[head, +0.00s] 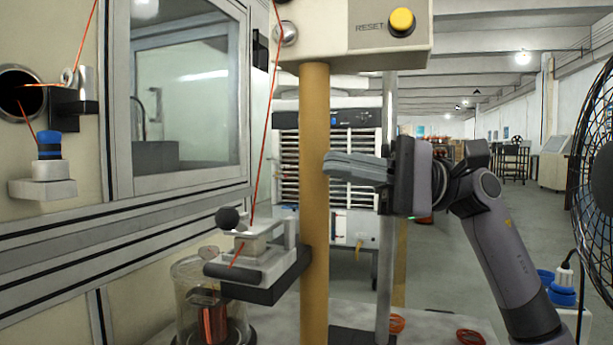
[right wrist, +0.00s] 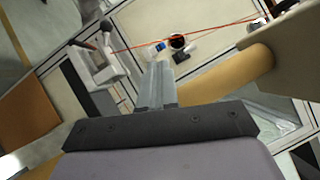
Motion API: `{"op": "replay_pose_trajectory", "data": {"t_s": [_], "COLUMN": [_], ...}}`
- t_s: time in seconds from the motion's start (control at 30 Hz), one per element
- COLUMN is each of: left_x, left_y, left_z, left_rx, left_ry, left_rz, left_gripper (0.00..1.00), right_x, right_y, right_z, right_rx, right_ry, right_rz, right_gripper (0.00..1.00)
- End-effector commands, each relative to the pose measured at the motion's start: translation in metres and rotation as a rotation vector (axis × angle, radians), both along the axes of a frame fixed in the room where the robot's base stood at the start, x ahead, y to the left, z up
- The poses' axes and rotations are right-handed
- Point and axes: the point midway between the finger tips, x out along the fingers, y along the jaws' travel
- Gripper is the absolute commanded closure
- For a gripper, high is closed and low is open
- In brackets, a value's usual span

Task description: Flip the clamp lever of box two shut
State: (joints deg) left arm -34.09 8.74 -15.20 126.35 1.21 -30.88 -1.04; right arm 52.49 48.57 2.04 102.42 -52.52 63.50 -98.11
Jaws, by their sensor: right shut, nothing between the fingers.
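A white clamp box (head: 262,252) sits on a dark bracket beside the yellow post, in the lower middle of the head view. Its lever has a dark ball knob (head: 231,218) that stands out at the upper left of the box. A red wire runs down to the box. The clamp box also shows at the upper left of the right wrist view (right wrist: 97,68). My right gripper (head: 328,165) is shut and empty, with its fingertips at the yellow post's right edge, above and right of the clamp box. Its closed fingers also show in the right wrist view (right wrist: 158,72). My left gripper is out of view.
The yellow post (head: 315,120) stands between my right gripper and the clamp box in the head view. A panel with a yellow RESET button (head: 402,22) is overhead. A glass jar with a copper coil (head: 212,318) is below. A black fan (head: 596,165) is at the right.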

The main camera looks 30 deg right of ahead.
Motion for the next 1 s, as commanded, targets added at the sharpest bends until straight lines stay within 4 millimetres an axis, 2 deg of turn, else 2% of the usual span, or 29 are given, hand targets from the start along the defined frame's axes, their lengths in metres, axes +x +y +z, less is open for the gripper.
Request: {"op": "replay_pose_trajectory", "data": {"t_s": [0.1, 0.3, 1.0], "left_x": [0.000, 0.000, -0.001], "left_y": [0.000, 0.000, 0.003], "left_z": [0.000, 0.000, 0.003], "left_rx": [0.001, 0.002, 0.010], "left_ry": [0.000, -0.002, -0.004], "left_rz": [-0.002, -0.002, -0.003], "left_gripper": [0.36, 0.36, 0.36], "right_x": [-0.005, -0.010, -0.008], "right_y": [-0.021, -0.038, -0.039], "right_z": [0.001, 0.004, 0.004], "right_rx": [0.001, -0.001, 0.012], "right_ry": [0.003, 0.002, 0.029], "right_rz": [-0.002, 0.000, 0.009], "right_gripper": [1.00, 1.00, 1.00]}}
